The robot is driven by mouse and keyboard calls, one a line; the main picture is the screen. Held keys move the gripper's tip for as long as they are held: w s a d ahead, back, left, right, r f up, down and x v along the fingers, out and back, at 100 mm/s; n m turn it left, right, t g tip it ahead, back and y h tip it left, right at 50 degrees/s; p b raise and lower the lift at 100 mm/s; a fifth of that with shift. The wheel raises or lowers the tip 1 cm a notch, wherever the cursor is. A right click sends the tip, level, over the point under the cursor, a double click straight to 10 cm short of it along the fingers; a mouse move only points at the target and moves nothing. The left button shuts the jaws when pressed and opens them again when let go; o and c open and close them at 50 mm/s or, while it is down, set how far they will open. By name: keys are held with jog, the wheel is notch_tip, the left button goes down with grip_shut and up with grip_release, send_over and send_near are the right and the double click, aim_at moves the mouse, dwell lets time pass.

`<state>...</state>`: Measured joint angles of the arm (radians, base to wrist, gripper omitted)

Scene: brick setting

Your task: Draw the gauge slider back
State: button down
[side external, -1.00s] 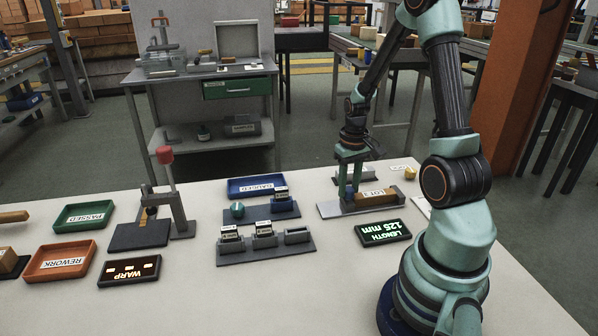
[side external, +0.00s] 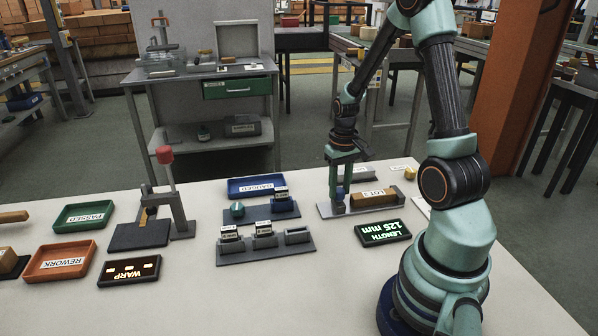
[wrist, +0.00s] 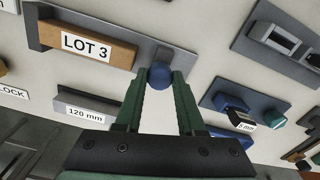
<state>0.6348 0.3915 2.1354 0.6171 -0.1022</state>
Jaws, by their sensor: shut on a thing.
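The length gauge (side external: 386,204) is a grey plate on the bench, and the brick labelled LOT 3 (side external: 372,197) lies on it. In the wrist view the brick (wrist: 88,46) rests against a dark end stop at the left. The gauge slider has a blue knob (wrist: 160,77) in front of a grey block. My gripper (side external: 341,182) is shut on this knob from above, one green finger on each side. A gap shows between the slider and the brick's near end.
The display (side external: 382,232) in front of the gauge reads LENGTH 125 mm. A grey 120 mm block (wrist: 85,108) lies beside the gauge. A holder with several small labelled blocks (side external: 265,243) and the blue tray (side external: 257,188) stand to the left. Bare bench lies between.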

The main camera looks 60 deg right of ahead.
aim_at(338, 190)
jog(key=shift+w+a, duration=0.15)
jog(key=shift+w, duration=0.05)
jog(key=c, duration=0.5)
grip_release()
notch_tip(338, 190, up, 12)
jog(key=a+r+n+t, duration=0.2)
jog(key=a+r+n, duration=0.1)
jog(key=a, duration=0.7)
jog(key=a+r+n+t, duration=0.3)
jog(key=a+r, duration=0.2)
jog(key=a, duration=0.5)
jog(key=shift+s+a+r+t, duration=0.2)
jog(key=shift+a+t, duration=0.1)
jog(key=shift+a, duration=0.1)
